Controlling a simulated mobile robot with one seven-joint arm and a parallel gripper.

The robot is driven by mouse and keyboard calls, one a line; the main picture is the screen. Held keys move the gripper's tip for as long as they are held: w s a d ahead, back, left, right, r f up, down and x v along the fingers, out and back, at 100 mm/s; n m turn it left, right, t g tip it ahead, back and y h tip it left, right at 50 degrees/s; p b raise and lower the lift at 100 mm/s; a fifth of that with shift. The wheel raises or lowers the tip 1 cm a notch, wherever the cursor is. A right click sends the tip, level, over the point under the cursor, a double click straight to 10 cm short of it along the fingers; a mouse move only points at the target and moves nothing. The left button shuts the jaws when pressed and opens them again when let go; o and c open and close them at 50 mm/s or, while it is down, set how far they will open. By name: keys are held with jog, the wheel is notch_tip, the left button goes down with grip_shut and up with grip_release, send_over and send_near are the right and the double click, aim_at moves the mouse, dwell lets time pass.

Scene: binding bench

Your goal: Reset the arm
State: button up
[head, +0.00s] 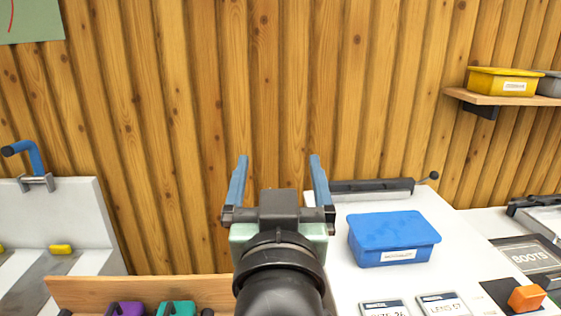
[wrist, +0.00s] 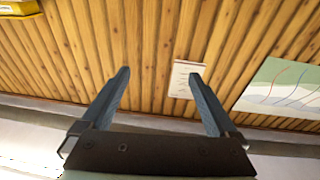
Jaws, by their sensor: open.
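My gripper (head: 279,170) is raised in the middle of the head view, in front of the wooden plank wall. Its two blue fingers point up and stand wide apart, with nothing between them. In the wrist view my gripper (wrist: 158,82) also shows open and empty, with the plank wall beyond it. My forearm hides part of the bench below the gripper.
A blue lidded box (head: 393,238) stands on the white bench right of my gripper. A shelf (head: 520,99) with a yellow box (head: 500,82) is on the wall at right. A white machine with a blue handle (head: 35,158) stands at left. Purple and teal items sit low in front.

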jog(key=s+r+t+b, duration=0.65)
jog(key=s+r, duration=0.25)
jog(key=s, duration=0.2)
notch_tip(320, 180, up, 14)
jog(key=t+p, duration=0.1)
jog(key=p, duration=1.2)
jog(key=shift+s+f, duration=0.2)
jog(key=shift+f, duration=0.05)
jog(key=shift+o, duration=0.5)
jog(key=shift+d+r+p, duration=0.1)
jog(key=shift+r+p, duration=0.15)
jog(key=shift+p, duration=0.25)
